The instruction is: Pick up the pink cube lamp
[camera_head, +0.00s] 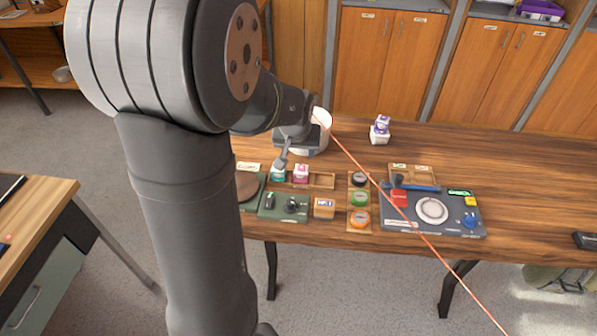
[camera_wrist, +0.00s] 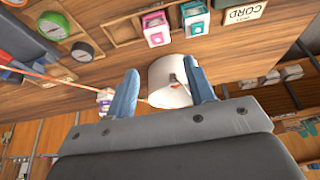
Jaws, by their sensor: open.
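The pink cube lamp (camera_head: 300,173) sits in a shallow wooden tray (camera_head: 322,180) on the table, just right of a teal cube lamp (camera_head: 278,174). In the wrist view the pink cube lamp (camera_wrist: 156,27) is near the top, with the teal cube lamp (camera_wrist: 195,17) to its right. My gripper (camera_head: 283,161) is above the table near the back of the tray. In the wrist view its two blue fingers (camera_wrist: 160,64) are spread apart, with no lamp between them. The pink cube lamp lies beyond the fingertips, apart from them.
A white container (camera_head: 322,117) stands behind the tray; it appears between and beyond the fingers in the wrist view (camera_wrist: 166,78). A thin orange line crosses the table to the right. A rack of round dials (camera_head: 359,220) and a grey panel (camera_head: 462,215) stand right of the tray.

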